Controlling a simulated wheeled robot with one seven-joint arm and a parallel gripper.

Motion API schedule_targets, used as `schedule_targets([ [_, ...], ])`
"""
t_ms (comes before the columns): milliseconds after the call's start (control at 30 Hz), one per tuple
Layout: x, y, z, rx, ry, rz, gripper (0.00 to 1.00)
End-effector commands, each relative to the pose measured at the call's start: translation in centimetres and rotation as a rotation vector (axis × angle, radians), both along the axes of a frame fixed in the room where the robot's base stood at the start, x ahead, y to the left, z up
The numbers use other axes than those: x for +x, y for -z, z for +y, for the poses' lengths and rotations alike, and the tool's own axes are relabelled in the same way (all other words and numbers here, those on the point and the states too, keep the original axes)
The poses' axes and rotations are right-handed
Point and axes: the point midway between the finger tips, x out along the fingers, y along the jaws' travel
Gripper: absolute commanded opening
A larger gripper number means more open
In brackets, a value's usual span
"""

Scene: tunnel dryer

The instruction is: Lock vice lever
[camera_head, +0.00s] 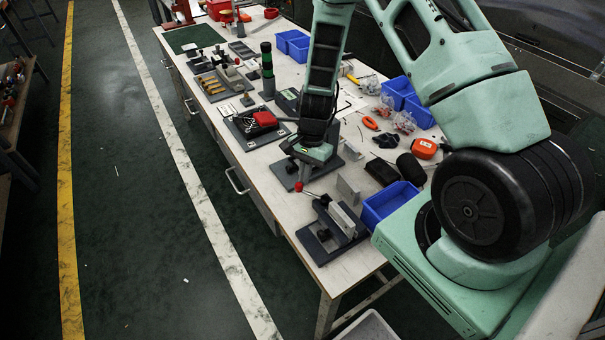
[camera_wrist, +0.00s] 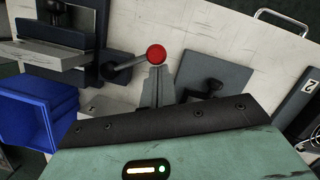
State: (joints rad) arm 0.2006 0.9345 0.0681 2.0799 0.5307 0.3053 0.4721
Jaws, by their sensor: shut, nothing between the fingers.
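The grey vice (camera_head: 331,232) stands at the near end of the workbench, with a pale block in its jaws. Its lever (camera_head: 310,193) ends in a red ball knob (camera_head: 299,186) and points up and left in the head view. In the wrist view the vice (camera_wrist: 60,52) is at upper left, and the lever (camera_wrist: 126,64) slants up to the red knob (camera_wrist: 156,55). My gripper (camera_wrist: 157,72) is shut and empty, its fingertips right beside the knob; I cannot tell whether they touch.
A blue bin (camera_head: 386,208) stands right of the vice; it also shows in the wrist view (camera_wrist: 38,112). A second grey fixture plate (camera_wrist: 215,82) lies close to my fingers. Loose grey blocks (camera_head: 348,189) stand behind the vice. The floor left of the bench is clear.

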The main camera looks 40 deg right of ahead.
Motion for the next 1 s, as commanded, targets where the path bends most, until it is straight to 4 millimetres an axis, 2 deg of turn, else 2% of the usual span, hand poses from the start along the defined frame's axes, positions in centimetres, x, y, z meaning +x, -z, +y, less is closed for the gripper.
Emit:
schedule_targets([
  [600,-2.2,0.0,3.0,0.001,-0.571,0.002,0.0],
  [1000,-3.8,0.0,4.3,0.001,-0.846,0.002,0.0],
])
